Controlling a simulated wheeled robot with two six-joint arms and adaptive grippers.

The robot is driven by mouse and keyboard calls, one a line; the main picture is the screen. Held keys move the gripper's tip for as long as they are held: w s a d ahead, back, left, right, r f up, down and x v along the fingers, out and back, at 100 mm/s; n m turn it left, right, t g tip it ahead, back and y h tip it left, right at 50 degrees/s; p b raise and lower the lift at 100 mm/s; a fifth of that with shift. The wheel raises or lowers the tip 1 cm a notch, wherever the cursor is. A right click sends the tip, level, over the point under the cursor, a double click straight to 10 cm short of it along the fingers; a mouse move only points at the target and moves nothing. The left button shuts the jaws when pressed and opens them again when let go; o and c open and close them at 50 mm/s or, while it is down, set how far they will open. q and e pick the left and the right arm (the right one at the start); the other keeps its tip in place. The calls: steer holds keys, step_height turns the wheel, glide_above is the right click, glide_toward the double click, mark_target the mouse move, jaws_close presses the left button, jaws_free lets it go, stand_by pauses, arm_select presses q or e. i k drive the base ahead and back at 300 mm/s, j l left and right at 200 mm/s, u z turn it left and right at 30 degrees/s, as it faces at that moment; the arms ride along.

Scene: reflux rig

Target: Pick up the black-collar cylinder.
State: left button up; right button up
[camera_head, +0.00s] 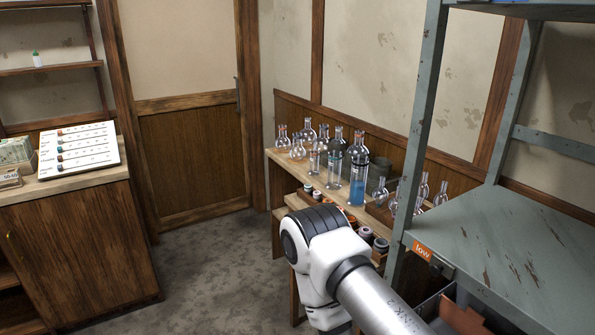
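Glassware stands on a narrow wooden bench (285,158) against the back wall. Among it are slim upright glass vessels, one (334,170) left of a tall clear vessel holding blue liquid (357,188) and another (314,160) further left. They are too small for me to tell which has a black collar. My white arm comes in from the bottom right in front of the bench and hides part of its lower shelf. Neither gripper shows in this view.
Several jars with red, orange and dark lids (318,195) stand on the bench's lower shelf. A grey metal rack (485,250) with a "low" label (422,251) is at right. A wooden cabinet (75,250) with a sloped chart board (78,148) is at left. Floor between is clear.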

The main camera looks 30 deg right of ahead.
mark_target(359, 162)
steer(key=i+j+z, duration=0.15)
steer(key=i+z, duration=0.35)
steer(key=i+j+z, duration=0.45)
steer(key=i, duration=0.15)
steer(key=i+j+z, duration=0.85)
steer(key=j+z, duration=0.15)
steer(key=j, duration=0.2)
